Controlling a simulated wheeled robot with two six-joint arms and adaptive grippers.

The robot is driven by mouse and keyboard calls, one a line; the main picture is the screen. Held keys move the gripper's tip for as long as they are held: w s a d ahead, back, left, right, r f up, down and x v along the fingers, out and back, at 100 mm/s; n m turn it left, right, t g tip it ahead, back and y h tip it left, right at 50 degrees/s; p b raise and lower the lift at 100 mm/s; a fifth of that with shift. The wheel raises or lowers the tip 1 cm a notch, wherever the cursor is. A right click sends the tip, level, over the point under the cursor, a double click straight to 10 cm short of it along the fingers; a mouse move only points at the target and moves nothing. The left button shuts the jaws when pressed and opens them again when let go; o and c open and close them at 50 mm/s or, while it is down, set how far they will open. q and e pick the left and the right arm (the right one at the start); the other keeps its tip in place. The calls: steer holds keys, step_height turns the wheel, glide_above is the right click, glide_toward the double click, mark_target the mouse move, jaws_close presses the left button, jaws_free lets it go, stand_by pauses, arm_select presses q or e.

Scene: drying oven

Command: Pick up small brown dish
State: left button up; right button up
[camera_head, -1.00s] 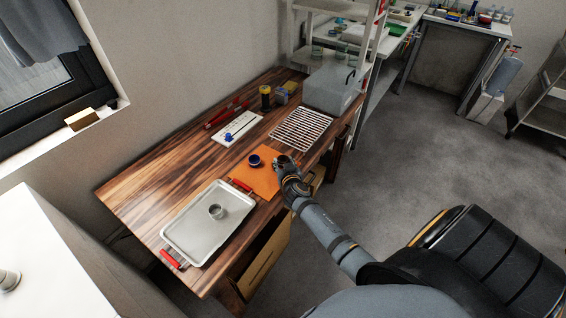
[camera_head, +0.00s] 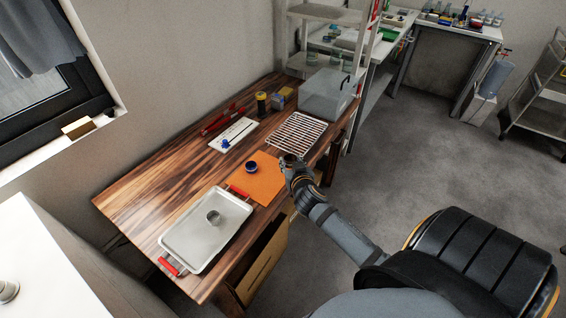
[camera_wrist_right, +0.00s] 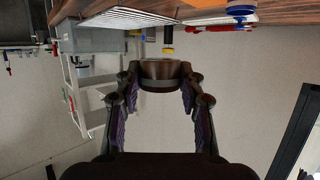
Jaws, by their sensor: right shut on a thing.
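The small brown dish (camera_wrist_right: 160,72) is held between the two fingers of my right gripper (camera_wrist_right: 160,88) in the wrist view, with its rim facing the fingertips' far side. In the head view my right gripper (camera_head: 289,164) is at the right edge of the orange mat (camera_head: 262,187), near the table's front edge. The dish is hard to make out there because it is small and dark. A round blue dish (camera_head: 251,167) stands on the mat, left of the gripper. My left gripper is not in view.
A metal tray with red handles (camera_head: 190,247) holds a small metal cup (camera_head: 214,217). A wire rack (camera_head: 296,136) lies behind the gripper, with a clear box (camera_head: 325,95) beyond it. A white board (camera_head: 233,134) lies toward the wall. Bare wood is free at the table's left.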

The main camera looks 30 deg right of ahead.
steer(key=s+r, duration=0.3)
steer(key=s, duration=0.3)
steer(key=shift+s+a, duration=0.2)
steer(key=shift+s, duration=0.2)
